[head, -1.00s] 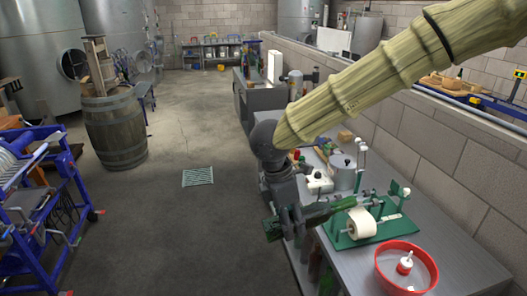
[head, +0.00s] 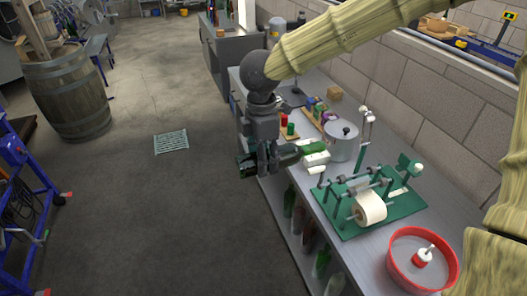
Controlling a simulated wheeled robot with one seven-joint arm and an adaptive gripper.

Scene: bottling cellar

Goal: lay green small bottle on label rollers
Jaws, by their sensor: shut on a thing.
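My gripper (head: 268,162) is shut on a green bottle (head: 288,154) at the left edge of the bench. The bottle lies roughly level, its dark end left of the fingers and a greener part pointing right. The fingers hide its middle. The label rollers (head: 372,184) are thin metal rods on a green base plate (head: 408,206) on the bench, to the right of and nearer than my gripper. No bottle lies on them. A white label roll (head: 371,207) sits at their near side.
A steel pot (head: 342,143) and a white box (head: 316,159) stand behind the rollers. A red bowl (head: 396,268) holding a red-and-white item is at the near right. Several bottles stand on the shelf under the bench. A wall runs along the right.

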